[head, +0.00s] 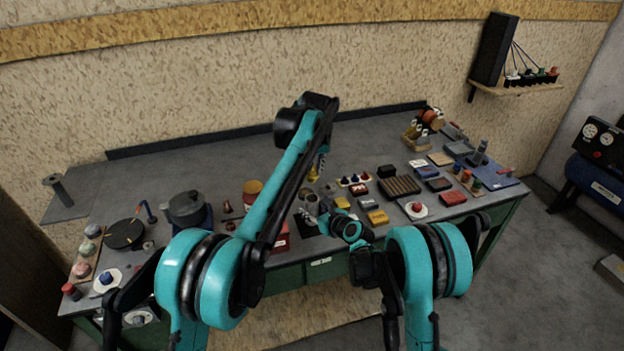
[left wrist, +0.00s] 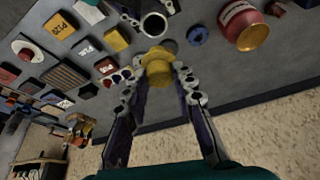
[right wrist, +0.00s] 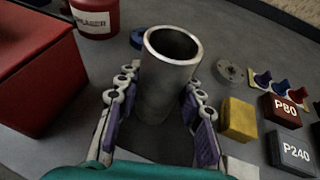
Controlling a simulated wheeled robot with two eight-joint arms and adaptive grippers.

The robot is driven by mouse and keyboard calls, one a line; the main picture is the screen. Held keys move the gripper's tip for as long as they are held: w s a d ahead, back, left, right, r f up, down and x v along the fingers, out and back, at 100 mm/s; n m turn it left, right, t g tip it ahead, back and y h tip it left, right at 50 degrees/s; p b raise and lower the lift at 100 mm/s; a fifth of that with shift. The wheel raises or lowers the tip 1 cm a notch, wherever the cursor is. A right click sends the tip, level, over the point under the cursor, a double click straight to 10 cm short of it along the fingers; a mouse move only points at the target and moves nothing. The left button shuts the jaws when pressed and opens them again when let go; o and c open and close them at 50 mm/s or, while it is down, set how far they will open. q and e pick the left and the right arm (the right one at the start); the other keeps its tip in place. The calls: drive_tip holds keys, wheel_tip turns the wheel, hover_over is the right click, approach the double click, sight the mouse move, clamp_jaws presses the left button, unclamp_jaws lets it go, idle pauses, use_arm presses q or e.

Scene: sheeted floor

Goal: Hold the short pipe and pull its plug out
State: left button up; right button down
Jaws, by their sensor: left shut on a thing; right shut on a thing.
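The short pipe (right wrist: 165,85) is a grey metal tube, upright in the right wrist view with its mouth open and empty. My right gripper (right wrist: 158,92) is shut on it, one finger on each side. The pipe's round open end also shows in the left wrist view (left wrist: 153,25). The yellow plug (left wrist: 157,66) is apart from the pipe, and my left gripper (left wrist: 159,76) is shut on it. In the head view the plug (head: 313,175) hangs from my left gripper above the bench, higher than the pipe (head: 311,200).
A red box (right wrist: 40,75) and a red labelled can (right wrist: 95,18) stand left of the pipe. A yellow block (right wrist: 239,119), a dark P80 block (right wrist: 283,110) and a P240 block (right wrist: 292,152) lie right. A blue ring (left wrist: 197,35) lies near the can.

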idle(0.3)
drive_tip(key=c, duration=0.9)
unclamp_jaws()
